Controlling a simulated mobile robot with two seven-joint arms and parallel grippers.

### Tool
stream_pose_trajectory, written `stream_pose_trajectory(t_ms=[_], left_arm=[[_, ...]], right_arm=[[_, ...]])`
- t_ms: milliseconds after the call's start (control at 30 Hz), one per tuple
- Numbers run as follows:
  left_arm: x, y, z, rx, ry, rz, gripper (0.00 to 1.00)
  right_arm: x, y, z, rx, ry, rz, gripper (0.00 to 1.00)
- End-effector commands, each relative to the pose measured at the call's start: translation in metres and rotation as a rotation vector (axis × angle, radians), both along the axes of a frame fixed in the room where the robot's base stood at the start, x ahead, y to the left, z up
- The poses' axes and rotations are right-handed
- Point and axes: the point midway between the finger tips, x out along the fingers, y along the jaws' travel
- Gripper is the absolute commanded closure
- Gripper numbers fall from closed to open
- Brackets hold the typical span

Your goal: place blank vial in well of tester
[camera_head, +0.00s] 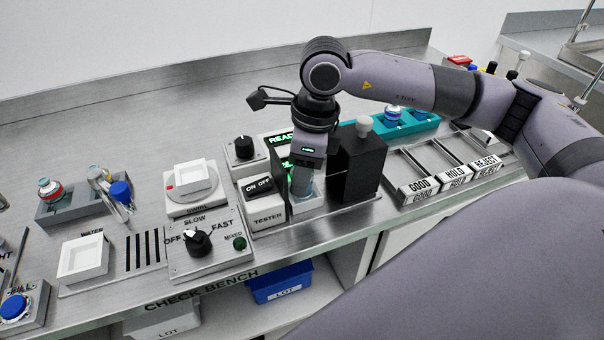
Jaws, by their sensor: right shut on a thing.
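The tester (267,216) stands on the check bench, with an ON/OFF switch (257,187) and a green-lit display (279,139) that reads "READ" where it is visible. Its white well (308,204) is at its right side. My right gripper (303,172) points down over the well, shut on a pale blue-grey vial (302,184). The vial is upright, with its lower end at or inside the well's mouth; I cannot tell whether it touches the bottom. The gripper hides the vial's top. My left gripper is not in view.
A tall black block (358,165) stands close right of the well. GOOD, HOLD and REJECT trays (455,180) lie farther right, with a teal rack (425,124) behind. A mixer dial panel (207,243) is left of the tester. A grey rack (62,211) holds vials at far left.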

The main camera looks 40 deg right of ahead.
Motion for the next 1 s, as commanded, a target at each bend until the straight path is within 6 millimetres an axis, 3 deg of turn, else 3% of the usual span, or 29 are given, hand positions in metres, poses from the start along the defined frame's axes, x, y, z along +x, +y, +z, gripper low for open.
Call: stream_pose_trajectory(t_ms=[100,500,533,600,1000], left_arm=[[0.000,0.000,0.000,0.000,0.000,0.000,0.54],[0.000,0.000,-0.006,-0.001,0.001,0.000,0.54],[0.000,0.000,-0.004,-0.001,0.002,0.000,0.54],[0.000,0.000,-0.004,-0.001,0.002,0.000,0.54],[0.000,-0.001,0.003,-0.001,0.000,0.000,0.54]], right_arm=[[0.000,0.000,-0.010,0.000,0.000,0.000,0.90],[0.000,0.000,-0.016,0.000,-0.001,0.000,0.90],[0.000,0.000,-0.014,0.000,-0.001,0.000,0.50],[0.000,0.000,-0.014,0.000,0.000,0.001,0.34],[0.000,0.000,-0.008,0.001,0.001,0.001,0.34]])
